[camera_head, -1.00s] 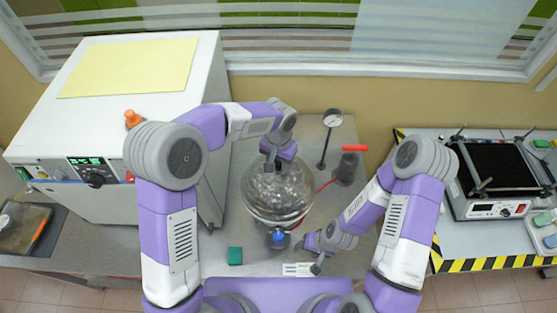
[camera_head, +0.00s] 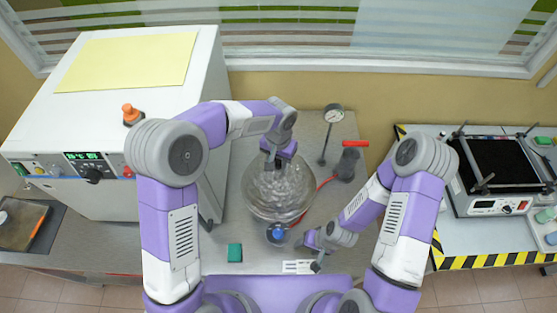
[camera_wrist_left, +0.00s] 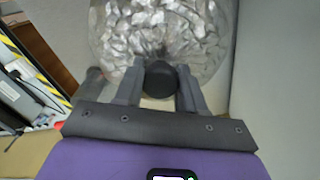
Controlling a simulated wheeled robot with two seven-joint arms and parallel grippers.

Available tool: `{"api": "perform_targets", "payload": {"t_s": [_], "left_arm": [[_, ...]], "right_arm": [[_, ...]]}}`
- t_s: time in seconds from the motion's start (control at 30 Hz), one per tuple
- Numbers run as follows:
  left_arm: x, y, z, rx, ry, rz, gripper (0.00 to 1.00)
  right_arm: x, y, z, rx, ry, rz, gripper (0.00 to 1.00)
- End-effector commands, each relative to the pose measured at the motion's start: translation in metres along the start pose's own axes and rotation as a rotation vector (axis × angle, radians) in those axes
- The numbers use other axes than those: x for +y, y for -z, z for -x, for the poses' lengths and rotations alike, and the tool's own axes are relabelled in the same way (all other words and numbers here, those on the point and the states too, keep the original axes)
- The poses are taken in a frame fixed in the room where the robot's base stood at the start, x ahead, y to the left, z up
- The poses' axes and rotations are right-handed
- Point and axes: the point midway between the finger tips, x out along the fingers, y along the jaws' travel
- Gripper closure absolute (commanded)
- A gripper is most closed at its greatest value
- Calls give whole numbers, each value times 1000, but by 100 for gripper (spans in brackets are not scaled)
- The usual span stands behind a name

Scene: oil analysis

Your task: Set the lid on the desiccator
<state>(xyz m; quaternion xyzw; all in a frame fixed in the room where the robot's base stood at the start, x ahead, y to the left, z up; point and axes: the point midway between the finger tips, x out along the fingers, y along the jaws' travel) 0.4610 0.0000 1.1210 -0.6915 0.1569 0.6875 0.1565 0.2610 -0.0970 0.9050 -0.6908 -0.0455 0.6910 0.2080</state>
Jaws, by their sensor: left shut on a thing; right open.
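The glass desiccator (camera_head: 262,208) stands on the grey bench in the middle of the head view, with a blue-topped part at its front. The clear domed lid (camera_head: 282,185) is over it, and the two overlap so much that I cannot tell whether they touch. My left gripper (camera_head: 276,160) is above the lid and shut on its black knob, which shows between the fingers in the left wrist view (camera_wrist_left: 160,80). The lid's glass (camera_wrist_left: 160,25) fills the top of that view. My right gripper (camera_head: 308,252) is open and empty, low beside the desiccator's front right.
A white oven (camera_head: 130,130) stands at the left. A green block (camera_head: 235,252) and a white label (camera_head: 298,266) lie at the front. A hotplate device (camera_head: 495,180) is at the right.

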Motion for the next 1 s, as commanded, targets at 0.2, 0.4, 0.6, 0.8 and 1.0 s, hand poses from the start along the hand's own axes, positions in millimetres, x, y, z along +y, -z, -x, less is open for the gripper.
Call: {"api": "perform_targets", "payload": {"t_s": [0.2,0.4,0.6,0.8,1.0], "left_arm": [[0,0,-4,2,0,0,100],[0,0,-4,2,0,0,39],[0,0,-4,1,0,0,31],[0,0,-1,0,1,0,31],[0,1,29,4,0,0,31]], "right_arm": [[1,0,-4,0,0,0,41],[1,0,-4,0,0,0,41],[1,0,-4,0,0,0,41],[2,0,-4,0,0,0,41],[2,0,-6,0,0,0,41]]}}
